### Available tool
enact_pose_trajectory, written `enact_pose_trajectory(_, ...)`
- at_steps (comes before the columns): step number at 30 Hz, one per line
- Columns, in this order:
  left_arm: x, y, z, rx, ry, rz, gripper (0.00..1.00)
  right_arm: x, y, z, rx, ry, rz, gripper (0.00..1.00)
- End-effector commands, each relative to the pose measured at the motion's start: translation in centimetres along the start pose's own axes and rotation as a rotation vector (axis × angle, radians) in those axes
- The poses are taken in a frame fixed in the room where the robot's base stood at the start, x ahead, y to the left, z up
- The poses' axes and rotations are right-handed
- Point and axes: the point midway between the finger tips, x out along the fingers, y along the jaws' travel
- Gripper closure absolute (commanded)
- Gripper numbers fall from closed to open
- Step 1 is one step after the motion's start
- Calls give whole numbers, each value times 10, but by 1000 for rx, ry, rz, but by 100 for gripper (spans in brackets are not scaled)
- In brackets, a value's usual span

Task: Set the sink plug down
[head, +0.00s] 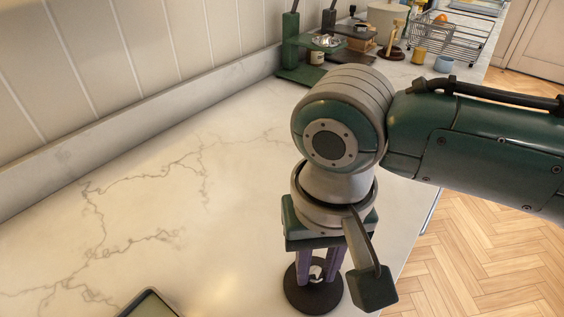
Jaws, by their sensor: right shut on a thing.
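The sink plug (300,299) is a dark round disc with a light metal piece on top. It is low over the marble counter (130,230), near the counter's front edge. I cannot tell whether it touches the surface. My right gripper (317,276) points down and is shut on the plug's top, with its purple fingers on either side of the metal piece. The wrist and a dark bracket of my right arm hide the area behind and to the right. My left gripper is not in view.
A dark-green-rimmed object (150,304) is cut off at the bottom edge. A green stand (290,55), wire dish rack (455,40), blue cup (443,64) and yellow cup (418,56) stand at the back. The counter's left and middle are clear.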

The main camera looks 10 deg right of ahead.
Motion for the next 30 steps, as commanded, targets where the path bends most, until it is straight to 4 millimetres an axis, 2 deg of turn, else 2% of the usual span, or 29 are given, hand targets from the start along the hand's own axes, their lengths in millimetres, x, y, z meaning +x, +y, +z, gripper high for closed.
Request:
enact_pose_trajectory(8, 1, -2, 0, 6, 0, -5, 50, 4, 0, 0, 0, 0, -1, 100)
enact_pose_trajectory(9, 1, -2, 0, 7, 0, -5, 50, 3, 0, 0, 0, 1, -1, 69)
enact_pose_trajectory(16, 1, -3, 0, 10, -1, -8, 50, 2, 0, 0, 0, 0, 0, 43)
enact_pose_trajectory(25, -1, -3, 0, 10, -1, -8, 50, -2, 0, 0, 0, 1, 0, 43)
enact_pose_trajectory(30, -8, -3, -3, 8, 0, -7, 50, -28, 0, -1, -1, 2, -2, 43)
